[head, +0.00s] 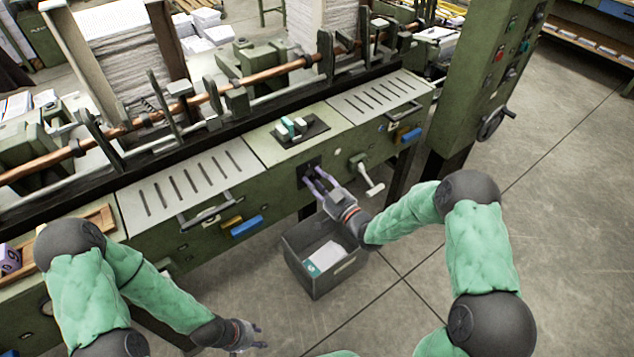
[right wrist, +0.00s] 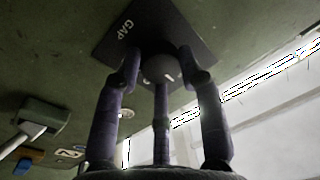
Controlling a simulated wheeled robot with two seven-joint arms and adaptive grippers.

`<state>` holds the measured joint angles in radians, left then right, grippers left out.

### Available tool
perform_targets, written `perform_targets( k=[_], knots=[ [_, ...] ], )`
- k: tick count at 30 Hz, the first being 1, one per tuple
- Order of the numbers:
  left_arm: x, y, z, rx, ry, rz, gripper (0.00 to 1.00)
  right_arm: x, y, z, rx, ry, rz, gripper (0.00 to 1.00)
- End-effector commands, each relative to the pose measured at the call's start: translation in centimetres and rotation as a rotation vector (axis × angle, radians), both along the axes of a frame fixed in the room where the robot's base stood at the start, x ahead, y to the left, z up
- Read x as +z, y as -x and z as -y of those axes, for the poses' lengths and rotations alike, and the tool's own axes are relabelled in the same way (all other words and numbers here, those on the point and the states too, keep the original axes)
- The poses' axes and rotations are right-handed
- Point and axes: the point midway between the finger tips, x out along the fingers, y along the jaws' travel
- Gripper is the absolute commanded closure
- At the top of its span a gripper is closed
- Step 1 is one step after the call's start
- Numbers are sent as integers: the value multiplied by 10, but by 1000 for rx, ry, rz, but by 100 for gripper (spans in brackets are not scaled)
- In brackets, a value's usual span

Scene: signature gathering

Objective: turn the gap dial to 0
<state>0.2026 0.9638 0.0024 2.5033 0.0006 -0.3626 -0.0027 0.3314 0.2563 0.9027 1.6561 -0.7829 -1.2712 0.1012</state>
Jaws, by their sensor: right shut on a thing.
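The gap dial (right wrist: 160,68) is a round grey knob on a dark square plate marked GAP (right wrist: 125,30), on the green front of the machine. In the head view the dark plate (head: 307,167) shows, but the knob is mostly hidden by my fingers. My right gripper (head: 315,180) reaches the plate, and in the right wrist view its fingers (right wrist: 162,80) are shut around the dial. A small light mark shows on the knob, but I cannot read its setting. My left gripper (head: 250,338) hangs low at the bottom, away from the machine, with its fingers apart and empty.
A white-handled lever (head: 368,178) sticks out right of the dial. A grey bin (head: 330,268) with papers stands on the floor below my right gripper. Slotted covers (head: 190,182) lie left and right of a small block panel (head: 300,131). Floor to the right is clear.

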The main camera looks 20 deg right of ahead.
Motion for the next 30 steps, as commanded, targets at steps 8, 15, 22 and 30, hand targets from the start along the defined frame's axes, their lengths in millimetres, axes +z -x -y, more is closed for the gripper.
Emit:
perform_targets(
  k=[8, 15, 22, 30],
  knots=[
    [-1, 0, 0, 0, 0, 0, 60, -6, 3, -4, 8, 14, -11, 93],
    [-1, 0, 0, 0, 0, 0, 60, -7, 3, -4, 8, 13, -13, 55],
    [-1, 0, 0, 0, 0, 0, 60, -5, 2, -2, 4, 13, -7, 37],
    [-1, 0, 0, 0, 0, 0, 60, -3, 7, 2, 0, 13, -3, 37]
  ],
)
